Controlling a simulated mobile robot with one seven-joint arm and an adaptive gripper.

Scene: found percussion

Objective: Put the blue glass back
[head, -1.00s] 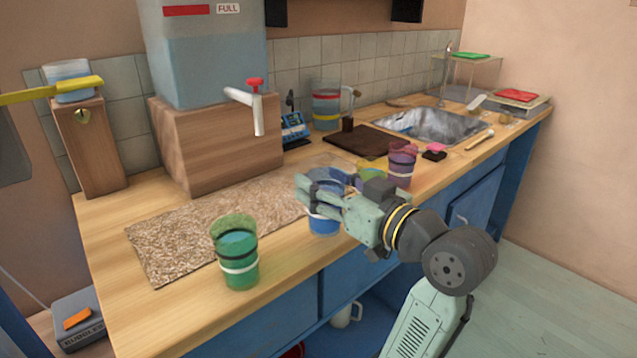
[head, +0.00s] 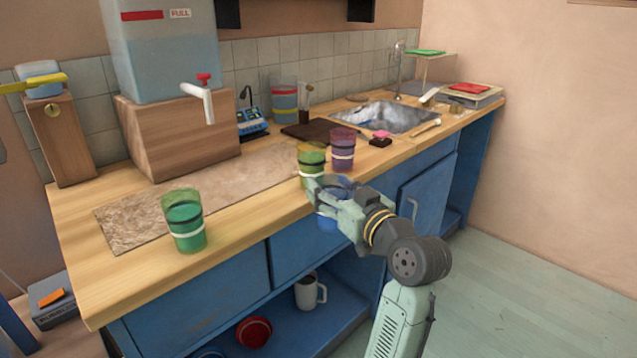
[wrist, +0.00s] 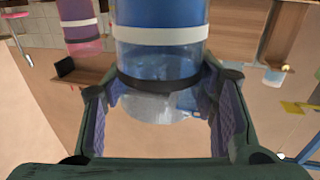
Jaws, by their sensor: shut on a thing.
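The blue glass (head: 329,222) is held in my gripper (head: 328,188), which is shut on it. In the head view my fingers hide most of the glass, and it shows against the blue cupboard front, at the counter's front edge. In the wrist view the blue glass (wrist: 160,50), with a white band and a dark band, stands between the two fingers (wrist: 158,105). A yellow-green glass (head: 311,160) and a purple glass (head: 342,150) stand on the counter just behind my gripper. A green glass (head: 184,222) stands further left, near the front edge.
A brown textured mat (head: 150,222) lies on the wooden counter (head: 230,213). A water tank (head: 160,50) with a red-handled tap stands on a wooden block (head: 180,140). A sink (head: 390,117) is at the right. A white mug (head: 308,292) and red bowl (head: 254,331) sit on the shelf below.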

